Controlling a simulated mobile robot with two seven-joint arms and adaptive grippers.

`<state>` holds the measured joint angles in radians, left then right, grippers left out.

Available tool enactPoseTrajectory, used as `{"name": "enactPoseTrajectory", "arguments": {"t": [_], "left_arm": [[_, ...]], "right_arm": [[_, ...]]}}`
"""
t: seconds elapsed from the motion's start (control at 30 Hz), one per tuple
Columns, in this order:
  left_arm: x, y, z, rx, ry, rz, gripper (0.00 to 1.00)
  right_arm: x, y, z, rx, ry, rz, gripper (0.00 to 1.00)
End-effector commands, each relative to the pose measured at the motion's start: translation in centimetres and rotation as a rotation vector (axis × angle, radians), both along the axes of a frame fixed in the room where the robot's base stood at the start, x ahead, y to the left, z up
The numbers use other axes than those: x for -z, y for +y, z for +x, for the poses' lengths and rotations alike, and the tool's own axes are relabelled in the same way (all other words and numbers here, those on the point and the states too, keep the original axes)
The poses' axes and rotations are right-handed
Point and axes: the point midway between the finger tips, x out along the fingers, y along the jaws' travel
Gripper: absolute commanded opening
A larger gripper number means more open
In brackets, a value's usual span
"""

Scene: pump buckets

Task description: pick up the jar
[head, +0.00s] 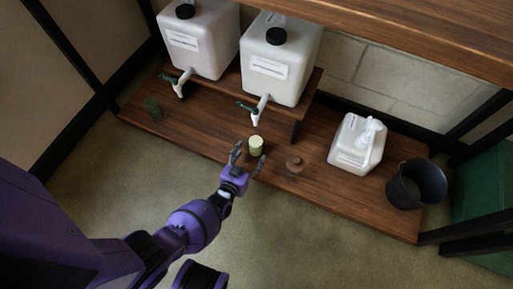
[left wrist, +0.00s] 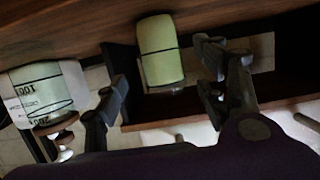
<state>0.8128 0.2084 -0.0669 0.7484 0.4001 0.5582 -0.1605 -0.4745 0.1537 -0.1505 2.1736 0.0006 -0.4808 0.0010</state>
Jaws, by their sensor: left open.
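A small pale green cylindrical jar (head: 256,145) stands on the lower wooden shelf, in front of the raised step. My left gripper (head: 250,153) is open at its near side, with the fingers spread toward it. In the left wrist view the pale green jar (left wrist: 161,52) shows between the two open fingers (left wrist: 163,72), with visible space on both sides. A clear jar with a brown lid (head: 293,166) stands to the right in the head view. It also shows in the left wrist view (left wrist: 42,92), with printed marks, outside the fingers. My right gripper is not in view.
Two white canisters with taps (head: 200,40) (head: 280,62) stand on the raised step (head: 308,92) behind. A white pump bottle (head: 354,147) and a dark bucket (head: 418,185) stand at the right. A small dark green object (head: 152,108) is at the left. An upper shelf (head: 420,35) overhangs the back.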

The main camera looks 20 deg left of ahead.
Motion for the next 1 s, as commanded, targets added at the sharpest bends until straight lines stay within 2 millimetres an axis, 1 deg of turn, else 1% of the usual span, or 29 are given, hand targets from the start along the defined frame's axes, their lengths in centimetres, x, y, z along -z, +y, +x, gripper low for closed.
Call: {"name": "enactPoseTrajectory", "arguments": {"t": [0.03,0.2,0.37,0.5,0.6,0.73,0.77,1.0], "left_arm": [[0.3,0.0,0.7,0.001,-0.001,0.001,0.66],[0.6,0.0,2.0,0.002,0.001,0.002,0.66],[1.1,0.2,4.2,0.002,0.000,0.000,0.66],[1.7,0.1,6.0,0.002,0.001,0.000,0.66],[1.7,0.1,6.3,0.002,0.002,0.000,0.66],[1.5,0.1,6.3,0.002,0.001,0.000,0.66],[1.5,0.1,6.3,0.002,0.001,0.000,0.64],[1.5,0.1,6.2,0.002,0.001,0.000,0.33]], "right_arm": [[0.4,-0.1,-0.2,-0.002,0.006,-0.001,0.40],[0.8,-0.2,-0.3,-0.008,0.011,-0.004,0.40],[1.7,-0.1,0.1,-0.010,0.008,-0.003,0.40],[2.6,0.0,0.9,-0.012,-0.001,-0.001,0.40],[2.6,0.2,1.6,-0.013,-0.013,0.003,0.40],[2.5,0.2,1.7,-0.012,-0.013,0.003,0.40],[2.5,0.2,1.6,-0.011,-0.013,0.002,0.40],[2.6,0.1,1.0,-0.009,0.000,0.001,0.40]]}}
